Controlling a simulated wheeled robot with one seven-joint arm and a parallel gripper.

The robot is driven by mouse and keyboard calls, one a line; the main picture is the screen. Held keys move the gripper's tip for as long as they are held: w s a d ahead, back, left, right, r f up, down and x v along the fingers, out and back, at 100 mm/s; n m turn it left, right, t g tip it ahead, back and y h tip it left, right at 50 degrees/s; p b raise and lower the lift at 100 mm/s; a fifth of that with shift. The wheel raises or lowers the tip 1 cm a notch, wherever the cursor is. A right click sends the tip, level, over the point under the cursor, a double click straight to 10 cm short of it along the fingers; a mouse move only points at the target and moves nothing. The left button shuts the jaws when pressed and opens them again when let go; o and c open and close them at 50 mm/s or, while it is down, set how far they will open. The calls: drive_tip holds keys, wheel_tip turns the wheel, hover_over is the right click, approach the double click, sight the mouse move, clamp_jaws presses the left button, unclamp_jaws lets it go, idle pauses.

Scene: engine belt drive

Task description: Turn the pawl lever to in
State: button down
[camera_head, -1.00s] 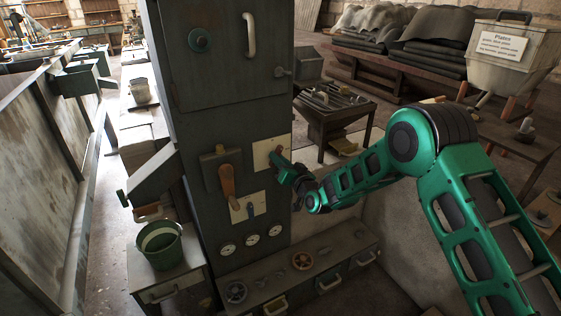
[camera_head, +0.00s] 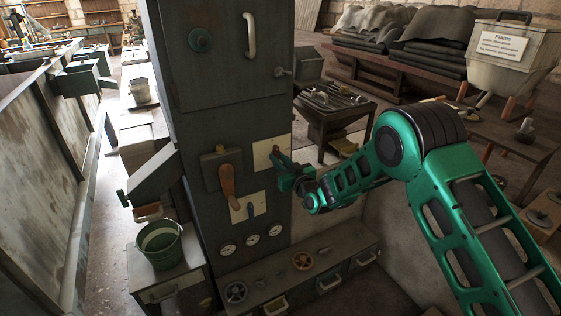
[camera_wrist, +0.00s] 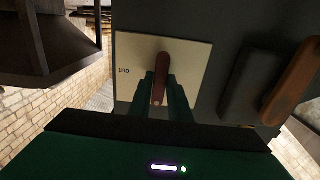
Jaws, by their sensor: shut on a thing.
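The pawl lever is a small red-brown handle (camera_wrist: 159,78) on a pale plate (camera_wrist: 190,55) in the wrist view. Its free end lies between the two green fingers of my gripper (camera_wrist: 161,100), which are shut on it. Upside-down lettering that seems to read "out" stands on the plate, left of the lever in this view. In the head view the plate (camera_head: 262,154) is on the right of the dark cabinet front, and my gripper (camera_head: 283,164) reaches it from the right. The lever's pivot is hard to make out there.
A larger orange-brown lever (camera_head: 227,180) sits on the cabinet left of the plate; it also shows in the wrist view (camera_wrist: 292,80). A ledge with handwheels (camera_head: 302,260) runs along the cabinet foot.

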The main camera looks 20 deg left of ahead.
drive_tip(key=shift+f, duration=0.15)
drive_tip(key=c, duration=1.7)
unclamp_jaws()
drive_tip(key=v, duration=1)
drive_tip(key=shift+s+d, duration=0.2)
drive_tip(key=shift+d, duration=0.1)
